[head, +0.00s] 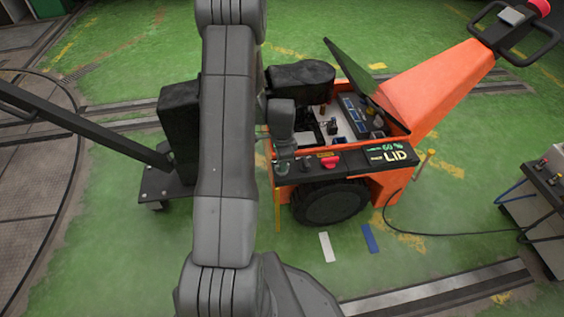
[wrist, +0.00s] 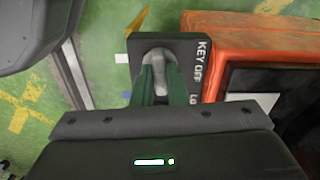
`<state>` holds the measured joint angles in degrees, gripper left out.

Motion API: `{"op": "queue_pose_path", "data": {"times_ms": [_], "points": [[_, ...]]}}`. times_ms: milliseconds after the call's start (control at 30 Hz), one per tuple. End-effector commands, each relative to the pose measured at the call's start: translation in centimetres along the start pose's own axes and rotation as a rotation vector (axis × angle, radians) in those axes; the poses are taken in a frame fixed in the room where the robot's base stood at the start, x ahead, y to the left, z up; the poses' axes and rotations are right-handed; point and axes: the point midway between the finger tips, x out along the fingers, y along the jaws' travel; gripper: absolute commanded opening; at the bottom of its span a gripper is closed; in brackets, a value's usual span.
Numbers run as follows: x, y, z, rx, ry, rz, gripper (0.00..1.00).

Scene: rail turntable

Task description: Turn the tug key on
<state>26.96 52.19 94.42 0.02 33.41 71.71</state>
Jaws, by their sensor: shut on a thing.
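The orange tug (head: 430,85) stands right of my arm, its hatch open and its lid (head: 352,65) raised. In the wrist view, a dark plate (wrist: 192,50) beside the tug's orange body carries the white text "KEY OFF". The grey key (wrist: 156,57) sits on this plate. My gripper (wrist: 164,82) is shut on it, with the green fingers on either side. In the head view my gripper (head: 284,160) is at the left end of the tug's control strip, and the key cannot be made out clearly there. The fingers hide part of the key.
A red knob (head: 330,162) and a display (head: 391,152) reading "60 %" and "LID" are right of my gripper on the strip. A cable (head: 440,233) runs to a box at right.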

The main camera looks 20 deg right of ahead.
Motion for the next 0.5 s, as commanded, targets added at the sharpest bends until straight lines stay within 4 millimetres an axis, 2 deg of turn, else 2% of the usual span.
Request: {"op": "queue_pose_path", "data": {"times_ms": [500], "points": [[-0.06,-0.07,-0.05,0.101,0.001,-0.002,0.0]]}}
